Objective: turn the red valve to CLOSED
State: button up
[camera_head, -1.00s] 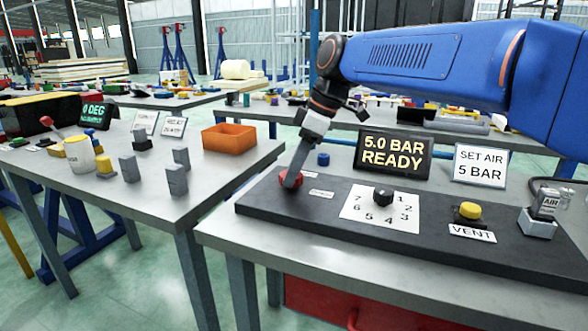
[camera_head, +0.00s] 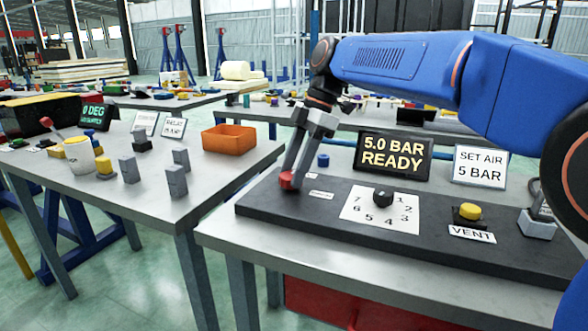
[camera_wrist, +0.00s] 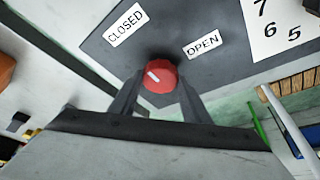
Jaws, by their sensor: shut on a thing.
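The red valve (camera_head: 287,181) is a small round knob at the left end of the dark panel (camera_head: 262,205). In the wrist view the red valve (camera_wrist: 160,77) has a white pointer mark aimed to the upper left, toward the CLOSED label (camera_wrist: 128,25). The OPEN label (camera_wrist: 203,44) lies to its upper right. My gripper (camera_head: 291,173) points down at the valve. In the wrist view my gripper (camera_wrist: 158,92) has one finger on each side of the knob, shut on it.
A display (camera_head: 393,154) reads 5.0 BAR READY, beside a SET AIR 5 BAR sign (camera_head: 480,166). The panel also holds a black dial (camera_head: 383,196), a yellow VENT button (camera_head: 469,212) and a grey air fitting (camera_head: 537,224). A blue cap (camera_head: 323,160) stands behind the panel.

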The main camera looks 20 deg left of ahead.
dwell(0.3)
jog(key=o, duration=1)
jog(key=shift+o, duration=0.2)
jog(key=v, duration=1.7)
jog(key=shift+r, duration=0.2)
